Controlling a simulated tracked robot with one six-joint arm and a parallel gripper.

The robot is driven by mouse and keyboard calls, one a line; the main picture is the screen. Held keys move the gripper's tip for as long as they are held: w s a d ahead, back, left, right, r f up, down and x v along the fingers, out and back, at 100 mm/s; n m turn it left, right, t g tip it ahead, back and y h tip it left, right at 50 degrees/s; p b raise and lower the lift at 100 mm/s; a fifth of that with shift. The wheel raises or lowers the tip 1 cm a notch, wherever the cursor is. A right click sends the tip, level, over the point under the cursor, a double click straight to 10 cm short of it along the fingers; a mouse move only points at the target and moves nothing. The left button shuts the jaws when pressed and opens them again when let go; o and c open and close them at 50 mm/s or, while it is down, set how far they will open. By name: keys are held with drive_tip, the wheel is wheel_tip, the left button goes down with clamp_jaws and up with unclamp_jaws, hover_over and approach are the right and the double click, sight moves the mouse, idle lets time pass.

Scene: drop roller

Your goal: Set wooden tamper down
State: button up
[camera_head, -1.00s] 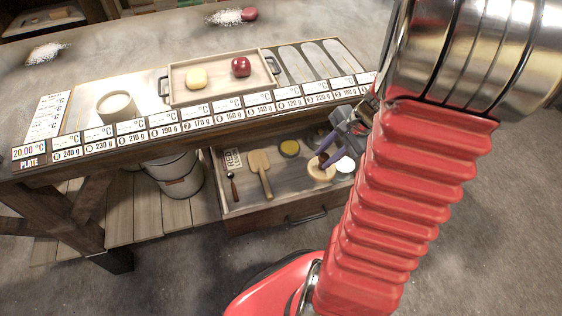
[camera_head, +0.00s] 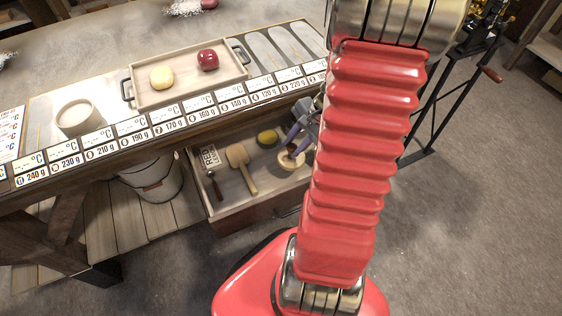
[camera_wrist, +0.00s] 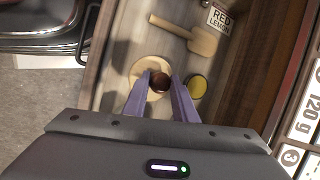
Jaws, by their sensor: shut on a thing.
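The wooden tamper shows in the wrist view as a pale round disc (camera_wrist: 137,68) with a dark brown knob (camera_wrist: 160,81). My gripper (camera_wrist: 161,84) has its two purple fingers on either side of the knob and is shut on it. In the head view the tamper (camera_head: 291,161) is inside the open drawer (camera_head: 250,208), below my gripper (camera_head: 298,140). The disc lies flat, as far as I can see. I cannot tell whether it touches the drawer floor. My red arm covers the drawer's right end.
In the drawer, a wooden paddle (camera_head: 240,165), a dark-handled tool (camera_head: 215,184), a yellow round thing (camera_head: 267,137) and a "RED LEMON" label (camera_head: 209,156) are left of the tamper. A tray (camera_head: 190,94) and a cup (camera_head: 77,117) stand on the table above.

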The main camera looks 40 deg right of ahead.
sight(293, 161)
drive_tip(key=shift+f, duration=2.1)
drive_tip(key=shift+f, duration=0.15)
drive_tip(key=shift+f, duration=1.95)
drive_tip(key=o, duration=0.9)
drive_tip(key=shift+f, duration=0.1)
drive_tip(key=shift+o, duration=0.2)
drive_tip(key=v, duration=1.2)
